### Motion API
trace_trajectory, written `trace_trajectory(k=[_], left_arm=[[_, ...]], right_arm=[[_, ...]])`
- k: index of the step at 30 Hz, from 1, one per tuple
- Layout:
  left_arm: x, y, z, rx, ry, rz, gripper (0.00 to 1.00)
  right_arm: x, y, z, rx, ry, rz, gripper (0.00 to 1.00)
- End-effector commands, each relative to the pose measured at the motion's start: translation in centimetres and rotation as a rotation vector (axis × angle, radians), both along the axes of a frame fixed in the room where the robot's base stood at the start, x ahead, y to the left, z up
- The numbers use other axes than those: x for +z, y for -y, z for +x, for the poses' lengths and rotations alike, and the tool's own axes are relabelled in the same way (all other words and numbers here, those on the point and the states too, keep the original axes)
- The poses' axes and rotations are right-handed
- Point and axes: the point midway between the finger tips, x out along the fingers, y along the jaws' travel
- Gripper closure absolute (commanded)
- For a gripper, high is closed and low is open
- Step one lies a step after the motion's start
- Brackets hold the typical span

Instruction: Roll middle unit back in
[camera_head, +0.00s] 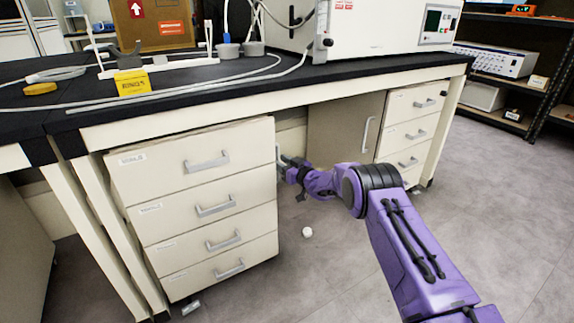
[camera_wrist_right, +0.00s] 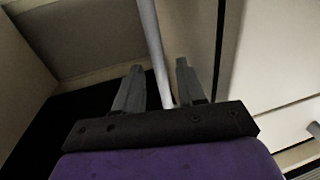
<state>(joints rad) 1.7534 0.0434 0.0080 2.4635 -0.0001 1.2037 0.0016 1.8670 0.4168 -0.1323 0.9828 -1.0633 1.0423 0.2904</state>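Under the bench stand a left drawer unit (camera_head: 200,207) with several drawers, a grey-beige door panel (camera_head: 340,128) with a vertical handle (camera_head: 365,135), and a right drawer unit (camera_head: 410,132). The left drawer unit juts forward of the bench. Which one is the middle unit is not clear. My right gripper (camera_head: 287,168) is beside the left drawer unit's right edge, in front of the recess. In the right wrist view its fingers (camera_wrist_right: 158,85) are apart, with a slim grey bar (camera_wrist_right: 152,45) between them and gaps showing. My left gripper is not in view.
The black bench top (camera_head: 260,78) overhangs the units and carries a white machine (camera_head: 385,25), cables and a yellow box (camera_head: 132,83). A shelf rack (camera_head: 520,90) stands at right. The right-hand floor is mostly clear.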

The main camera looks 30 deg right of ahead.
Motion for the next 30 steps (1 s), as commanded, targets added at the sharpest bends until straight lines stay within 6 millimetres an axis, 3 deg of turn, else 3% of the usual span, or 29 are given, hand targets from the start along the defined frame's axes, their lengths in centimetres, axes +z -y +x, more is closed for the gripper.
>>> trace_trajectory(k=[6, 13, 30], left_arm=[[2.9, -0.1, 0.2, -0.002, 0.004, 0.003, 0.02], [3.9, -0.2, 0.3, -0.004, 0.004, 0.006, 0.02], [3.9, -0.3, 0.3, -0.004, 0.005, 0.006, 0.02]], right_arm=[[0.8, 0.8, -4.8, -0.004, -0.002, 0.006, 0.61], [0.4, 1.4, -8.9, -0.002, 0.001, 0.002, 0.61], [0.1, 1.5, -9.6, -0.002, 0.003, 0.001, 0.61]])
